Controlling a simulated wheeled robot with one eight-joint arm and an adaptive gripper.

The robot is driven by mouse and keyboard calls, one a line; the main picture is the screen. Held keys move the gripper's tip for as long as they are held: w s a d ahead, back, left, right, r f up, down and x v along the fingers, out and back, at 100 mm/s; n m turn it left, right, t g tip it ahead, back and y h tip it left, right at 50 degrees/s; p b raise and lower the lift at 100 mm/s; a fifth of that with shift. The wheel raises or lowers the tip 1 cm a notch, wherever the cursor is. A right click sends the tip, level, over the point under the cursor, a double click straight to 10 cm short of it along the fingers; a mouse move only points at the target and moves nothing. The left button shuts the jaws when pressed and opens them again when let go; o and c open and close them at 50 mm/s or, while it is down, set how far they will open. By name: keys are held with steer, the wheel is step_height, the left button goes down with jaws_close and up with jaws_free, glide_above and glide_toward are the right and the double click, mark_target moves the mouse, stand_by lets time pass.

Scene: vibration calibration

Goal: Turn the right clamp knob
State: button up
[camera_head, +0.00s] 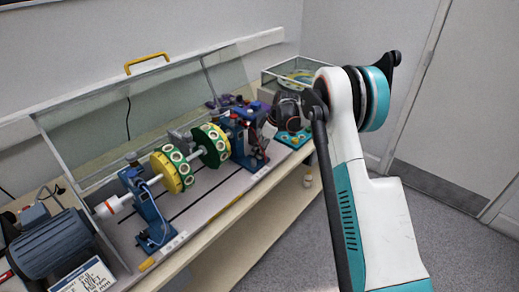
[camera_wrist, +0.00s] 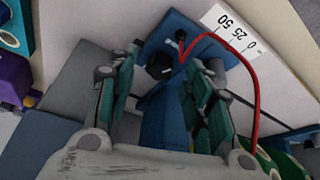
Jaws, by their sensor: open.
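The right bearing stand is a blue block (camera_head: 236,138) at the right end of the shaft in the head view. It also shows in the wrist view (camera_wrist: 168,120), with a black round knob (camera_wrist: 158,67) on it. My gripper (camera_wrist: 165,72) is open, its two teal-padded fingers on either side of the knob in the picture. I cannot tell whether either finger touches it. In the head view, my wrist hangs beside the right stand, and the knob cannot be made out there.
A red cable (camera_wrist: 257,100) loops from the stand past the right finger. A scale label (camera_wrist: 230,30) lies beyond. A yellow-green disk (camera_head: 172,172) and a green disk (camera_head: 211,146) sit on the shaft. The left stand (camera_head: 148,210) and motor (camera_head: 48,245) are farther left. A clear guard stands behind.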

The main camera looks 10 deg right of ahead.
steer(key=v, duration=1.1)
steer(key=shift+s+d+r, duration=0.1)
steer(key=s+a+r+m+t+h, duration=0.1)
steer(key=s+a+r+m, duration=0.15)
steer(key=s+r, duration=0.7)
steer(key=s+a+r+m+t+h, duration=0.1)
steer(key=s+r+m, duration=0.2)
steer(key=s+r, duration=0.7)
steer(key=s+f+m+t, duration=0.1)
steer(key=s+f+m, duration=0.1)
steer(key=s, duration=1)
steer(key=s+f+m+t+h, duration=0.1)
steer(key=s+f+m, duration=0.2)
steer(key=s, duration=1)
step_height(320, 180, down, 2)
steer(key=shift+a+f+m+t+h, duration=0.1)
steer(key=shift+a+m+t+h, duration=0.1)
steer(key=shift+m+t+h, duration=0.15)
